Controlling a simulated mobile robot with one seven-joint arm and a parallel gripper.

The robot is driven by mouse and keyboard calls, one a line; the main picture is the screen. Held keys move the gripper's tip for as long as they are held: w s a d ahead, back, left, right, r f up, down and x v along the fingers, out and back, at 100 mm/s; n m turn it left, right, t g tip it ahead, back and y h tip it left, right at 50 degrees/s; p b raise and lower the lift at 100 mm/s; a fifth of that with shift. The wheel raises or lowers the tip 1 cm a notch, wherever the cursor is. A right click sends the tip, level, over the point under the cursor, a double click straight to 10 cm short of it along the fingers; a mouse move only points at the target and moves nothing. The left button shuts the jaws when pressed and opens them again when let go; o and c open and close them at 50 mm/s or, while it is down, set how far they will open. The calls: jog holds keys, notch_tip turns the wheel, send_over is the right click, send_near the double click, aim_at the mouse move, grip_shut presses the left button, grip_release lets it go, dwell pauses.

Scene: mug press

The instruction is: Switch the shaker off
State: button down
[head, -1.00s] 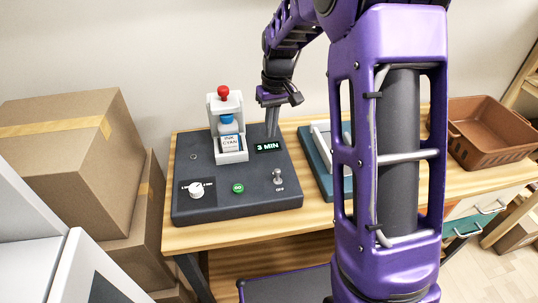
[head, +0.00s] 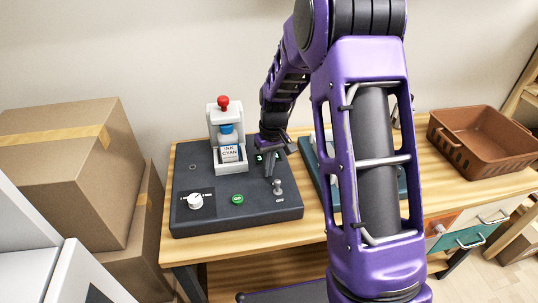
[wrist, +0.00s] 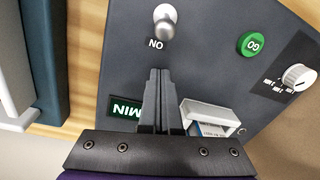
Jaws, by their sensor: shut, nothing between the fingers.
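The shaker (head: 237,213) is a dark grey box on the wooden table. Its silver toggle switch (head: 278,188) stands near the front right, with an OFF label in front of it. The wrist view shows the switch (wrist: 165,22) at the top with an ON label on the side nearer my gripper; I cannot tell which way the lever leans. My gripper (head: 269,174) is shut and empty, pointing down just behind the switch and apparently apart from it. The closed fingers show in the wrist view (wrist: 160,75). The lit display (head: 259,158) is partly hidden behind the gripper.
A white holder (head: 214,118) with a red knob holds an ink bottle (head: 230,152) left of my gripper. A green GO button (head: 238,199) and a white dial (head: 195,201) are on the front. A blue press-like device (head: 325,185) stands right, partly hidden by my arm.

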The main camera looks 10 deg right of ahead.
aim_at(276, 180)
jog(key=shift+s+d+r, duration=0.15)
jog(key=shift+s+r, duration=0.1)
jog(key=shift+s, duration=0.3)
jog(key=shift+s+d+r, duration=0.2)
jog(key=shift+s+r, duration=0.05)
jog(key=shift+s, duration=0.25)
jog(key=shift+s+d+r, duration=0.15)
jog(key=shift+s+r, duration=0.1)
jog(key=shift+s, duration=0.3)
jog(key=shift+s+r+t+b, duration=0.15)
jog(key=shift+s+t+b, duration=0.25)
jog(key=shift+t+b, duration=0.95)
jog(key=shift+s+t+b, duration=0.25)
jog(key=shift+s+b, duration=0.1)
jog(key=shift+b, duration=0.65)
jog(key=shift+s+r+b, duration=0.3)
jog(key=shift+s, duration=0.15)
jog(key=shift+r, duration=0.15)
jog(key=shift+r+p, duration=0.65)
jog(key=shift+r, duration=0.05)
